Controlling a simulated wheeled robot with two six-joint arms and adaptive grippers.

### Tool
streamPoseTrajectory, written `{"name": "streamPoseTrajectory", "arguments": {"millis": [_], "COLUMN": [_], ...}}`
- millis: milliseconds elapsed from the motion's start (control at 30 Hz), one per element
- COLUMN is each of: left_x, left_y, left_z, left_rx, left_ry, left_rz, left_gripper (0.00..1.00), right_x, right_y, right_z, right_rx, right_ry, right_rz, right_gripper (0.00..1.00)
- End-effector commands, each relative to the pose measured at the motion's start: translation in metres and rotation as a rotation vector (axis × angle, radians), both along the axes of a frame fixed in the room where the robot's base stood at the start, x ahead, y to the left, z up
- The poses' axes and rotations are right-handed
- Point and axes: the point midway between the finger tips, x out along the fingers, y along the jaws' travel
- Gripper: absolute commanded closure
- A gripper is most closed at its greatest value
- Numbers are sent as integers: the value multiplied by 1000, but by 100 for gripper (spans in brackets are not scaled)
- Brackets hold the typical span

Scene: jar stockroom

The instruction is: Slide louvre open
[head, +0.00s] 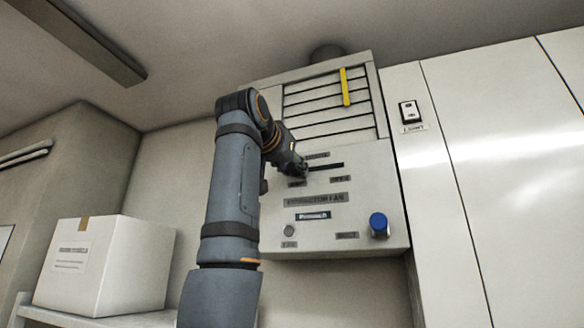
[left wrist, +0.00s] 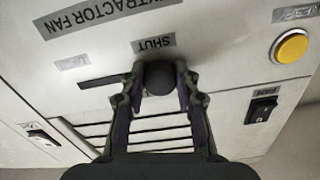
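The louvre (head: 330,127) is a set of grey slats in the upper part of the extractor fan panel; the slats look closed, with a yellow strip (head: 345,87) hanging over them. Below is a dark slot (head: 326,166), also in the left wrist view (left wrist: 103,82), with a round black knob (left wrist: 161,78) at its end by the SHUT label (left wrist: 153,43). My left gripper (head: 301,171) is at this end. In the left wrist view its fingers (left wrist: 160,74) lie on both sides of the knob, seemingly touching it. My right gripper is not in view.
The panel bears a blue knob (head: 379,225), a yellow button (left wrist: 290,46) and a black FAN switch (left wrist: 262,108). A light switch (head: 409,112) is on the wall to the right. A white box (head: 105,265) stands at lower left. The slot away from the knob is clear.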

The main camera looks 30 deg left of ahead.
Motion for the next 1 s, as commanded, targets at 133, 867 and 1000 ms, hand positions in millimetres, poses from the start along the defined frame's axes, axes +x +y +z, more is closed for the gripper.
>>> {"name": "streamPoseTrajectory", "arguments": {"millis": [133, 867, 1000], "left_x": [-1, 20, 23], "left_y": [1, -88, -101], "left_z": [1, 4, 3], "left_rx": [0, 3, 2], "left_ry": [-1, -4, -7], "left_rz": [2, -1, 0], "left_gripper": [96, 100, 100], "right_x": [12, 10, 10], "right_y": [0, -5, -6], "right_z": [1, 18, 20], "right_rx": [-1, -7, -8], "right_ry": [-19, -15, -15], "right_rz": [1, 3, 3], "right_gripper": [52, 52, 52]}}
